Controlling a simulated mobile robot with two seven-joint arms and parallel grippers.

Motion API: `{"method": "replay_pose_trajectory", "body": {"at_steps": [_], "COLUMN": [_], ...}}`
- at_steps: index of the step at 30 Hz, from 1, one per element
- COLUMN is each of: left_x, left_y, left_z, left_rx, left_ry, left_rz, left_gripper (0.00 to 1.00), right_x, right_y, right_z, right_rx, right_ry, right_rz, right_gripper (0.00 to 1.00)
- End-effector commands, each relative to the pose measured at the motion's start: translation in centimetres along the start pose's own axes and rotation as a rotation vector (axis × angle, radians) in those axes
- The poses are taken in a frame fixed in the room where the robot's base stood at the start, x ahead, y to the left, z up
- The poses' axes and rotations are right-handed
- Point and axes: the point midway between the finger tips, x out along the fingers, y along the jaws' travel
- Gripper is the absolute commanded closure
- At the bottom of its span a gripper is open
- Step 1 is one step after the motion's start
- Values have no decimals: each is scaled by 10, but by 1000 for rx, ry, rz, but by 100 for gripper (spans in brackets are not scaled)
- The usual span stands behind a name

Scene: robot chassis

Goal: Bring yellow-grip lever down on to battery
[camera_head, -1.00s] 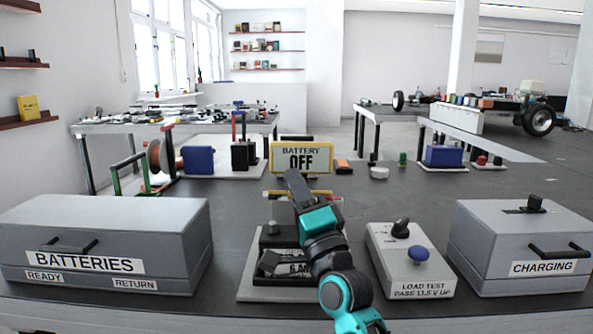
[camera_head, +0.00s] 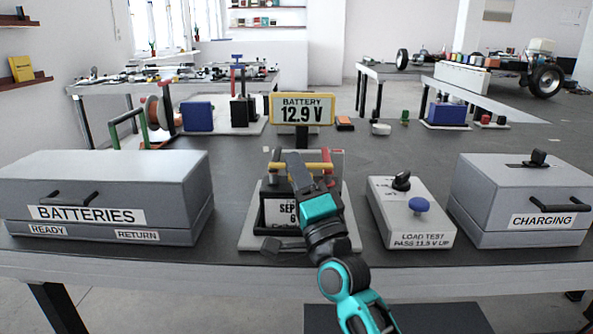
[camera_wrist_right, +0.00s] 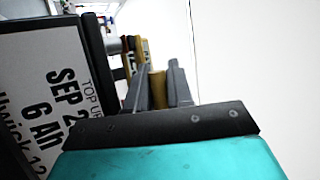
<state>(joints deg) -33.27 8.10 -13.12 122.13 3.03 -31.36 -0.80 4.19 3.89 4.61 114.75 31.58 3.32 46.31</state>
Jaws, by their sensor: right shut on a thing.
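My right gripper (camera_head: 297,166) is shut on the yellow grip of the lever (camera_head: 321,167). In the right wrist view, the yellow grip (camera_wrist_right: 159,88) shows between the two fingers (camera_wrist_right: 160,90). The battery (camera_head: 280,213) is a dark block with a white label, upright in the grey test stand (camera_head: 254,239), below the lever and partly hidden behind my arm. Its label also shows in the right wrist view (camera_wrist_right: 45,85). Whether the lever touches the battery top is hidden. The battery display (camera_head: 302,109) behind reads 12.9 V. My left gripper is not in view.
A BATTERIES box (camera_head: 110,192) stands at left. A load test box (camera_head: 410,213) with a black knob and blue button stands right of the stand, then a CHARGING box (camera_head: 523,200).

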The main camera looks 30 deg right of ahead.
Motion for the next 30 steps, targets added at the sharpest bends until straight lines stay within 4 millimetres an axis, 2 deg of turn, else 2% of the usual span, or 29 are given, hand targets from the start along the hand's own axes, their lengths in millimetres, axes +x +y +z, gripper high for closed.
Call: {"method": "replay_pose_trajectory", "body": {"at_steps": [1,5,6,12,23,26,30], "left_x": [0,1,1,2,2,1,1], "left_y": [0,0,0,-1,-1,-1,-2], "left_z": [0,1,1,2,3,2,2], "left_rx": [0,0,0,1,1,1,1], "left_ry": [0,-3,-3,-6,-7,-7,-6], "left_rz": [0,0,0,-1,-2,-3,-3], "left_gripper": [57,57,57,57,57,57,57], "right_x": [-1,-1,-1,0,-5,-16,-41], "right_y": [-7,-6,-6,-5,-3,-3,-2], "right_z": [2,3,3,2,1,1,2], "right_rx": [4,4,4,3,1,1,0], "right_ry": [-1,-1,-1,-2,-1,-3,-4], "right_rz": [-15,-15,-15,-11,-7,-5,-3], "right_gripper": [100,100,75,58,58,58,58]}}
